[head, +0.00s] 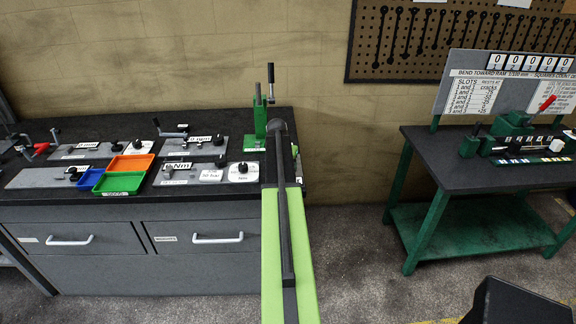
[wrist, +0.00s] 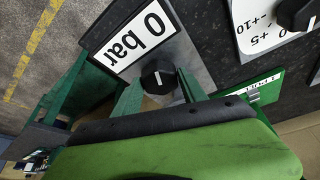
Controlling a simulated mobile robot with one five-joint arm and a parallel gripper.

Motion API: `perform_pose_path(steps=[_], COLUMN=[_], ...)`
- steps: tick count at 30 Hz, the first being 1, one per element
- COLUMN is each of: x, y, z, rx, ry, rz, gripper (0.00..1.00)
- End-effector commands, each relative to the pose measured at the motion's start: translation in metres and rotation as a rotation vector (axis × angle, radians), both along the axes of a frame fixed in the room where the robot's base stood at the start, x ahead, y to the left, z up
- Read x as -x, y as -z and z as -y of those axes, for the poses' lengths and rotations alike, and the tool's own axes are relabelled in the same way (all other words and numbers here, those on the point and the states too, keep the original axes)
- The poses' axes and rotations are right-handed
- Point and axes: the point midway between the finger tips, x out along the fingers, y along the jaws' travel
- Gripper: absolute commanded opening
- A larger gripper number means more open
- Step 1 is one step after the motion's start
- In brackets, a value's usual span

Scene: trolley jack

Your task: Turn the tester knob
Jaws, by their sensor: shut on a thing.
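The tester knob (wrist: 158,75) is black with a white pointer line, on a grey plate beside a white "0 bar" readout (wrist: 140,36) in the wrist view. My gripper (wrist: 159,84) has its two green fingers on either side of the knob, shut on it. Its wide green and black body fills the lower part of that view. In the head view my long green and black arm reaches to the right end of the dark workbench (head: 225,193). The arm hides the gripper and the knob there.
A second black knob (wrist: 297,12) on a white dial is close by in the wrist view. A green lever press (head: 260,130), orange tray (head: 130,163), green tray (head: 120,183) and blue tray (head: 90,180) stand on the bench. A green-framed table (head: 440,160) is at right, with floor between.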

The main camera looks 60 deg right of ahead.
Motion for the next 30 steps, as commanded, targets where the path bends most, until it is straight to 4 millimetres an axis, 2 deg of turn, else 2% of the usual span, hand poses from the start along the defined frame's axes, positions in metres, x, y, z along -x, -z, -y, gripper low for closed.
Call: perform_pose_path(steps=[6,15,30], x=[-0.0047,-0.0072,-0.0081], y=[0.0008,0.0010,0.0012], z=[-0.0025,-0.0030,-0.0038], rx=[-0.007,-0.008,-0.010], ry=[0.188,0.382,0.489], rz=[0.000,0.002,0.003], gripper=[0.09,0.09,0.09])
